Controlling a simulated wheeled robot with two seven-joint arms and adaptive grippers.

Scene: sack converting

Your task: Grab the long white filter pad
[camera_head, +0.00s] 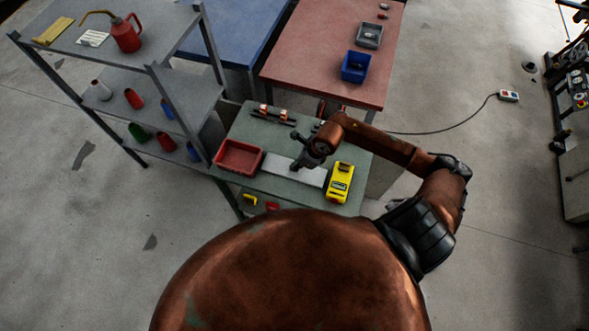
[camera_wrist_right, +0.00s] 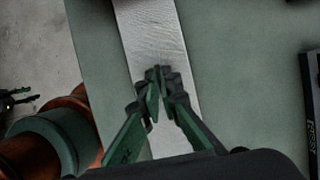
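The long white filter pad (camera_head: 309,177) lies flat on the green-topped bench in the head view, between a red bin and a yellow device. In the right wrist view the pad (camera_wrist_right: 150,30) is a pale textured strip running from the top edge down behind the fingers. My right gripper (camera_head: 296,171) is over the pad's middle. In the wrist view its fingertips (camera_wrist_right: 158,76) are together over the pad, with the pad showing on both sides. Whether the tips touch the pad is unclear. My left gripper is not in view.
A red bin (camera_head: 237,157) stands left of the pad and a yellow device (camera_head: 340,182) right of it. Small orange-and-black items (camera_head: 273,114) sit at the bench's back. A grey shelf rack (camera_head: 150,95) stands to the left. A red table (camera_head: 330,55) stands behind.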

